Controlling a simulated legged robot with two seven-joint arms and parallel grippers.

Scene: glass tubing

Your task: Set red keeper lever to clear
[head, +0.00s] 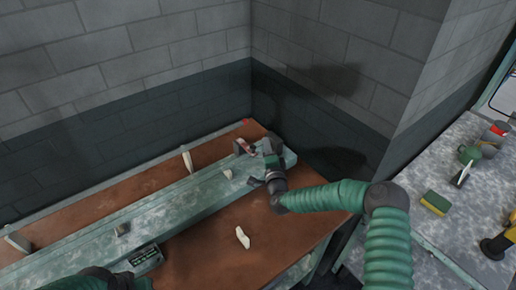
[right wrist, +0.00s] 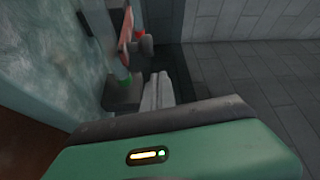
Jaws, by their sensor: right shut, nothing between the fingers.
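The red keeper lever (head: 246,147) is at the far end of the long grey-green rail on the bench. In the right wrist view the red lever (right wrist: 126,28) stands upright at upper left, with a round knob at its side and small red and green marks near it. My right gripper (head: 268,148) is beside the lever at the rail's far end. In the right wrist view its pale fingers (right wrist: 158,88) are together and empty, a little right of and below the lever; contact cannot be told. My left gripper (head: 110,279) is only partly visible at the bottom left, and its fingers are unclear.
The rail (head: 75,232) runs along a brown bench top (head: 205,253). Pale upright pieces (head: 187,160) and a loose pale piece (head: 242,237) stand or lie on the bench. Block walls close off the back. A side counter at right holds a sponge (head: 436,202).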

